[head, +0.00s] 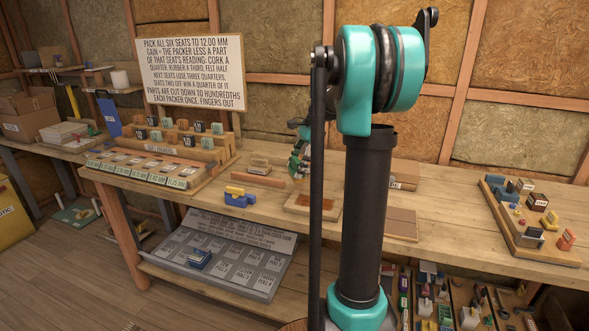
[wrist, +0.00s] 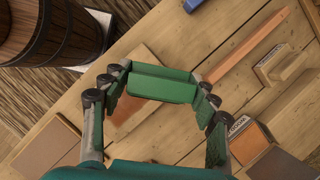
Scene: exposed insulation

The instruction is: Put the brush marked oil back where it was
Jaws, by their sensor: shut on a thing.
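My gripper (wrist: 163,88) is shut on a green block-like thing (wrist: 163,84) that spans the gap between its fingertips in the wrist view. No marking shows on the face toward me, so I cannot tell whether it is the brush marked oil. In the head view my gripper (head: 298,163) is small and partly hidden by my own arm, above the bench beyond a shallow wooden tray (head: 291,207) with a brown inside. No mark reading oil can be made out in either view.
The bench (head: 440,215) carries a stepped rack (head: 187,145), an orange-brown strip (wrist: 250,50), a small wooden block (wrist: 287,62), a labelled wooden block (wrist: 245,140) and a crowded tray (head: 535,250) at right. A barrel (wrist: 60,25) stands beside it. Bare wood lies between these things.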

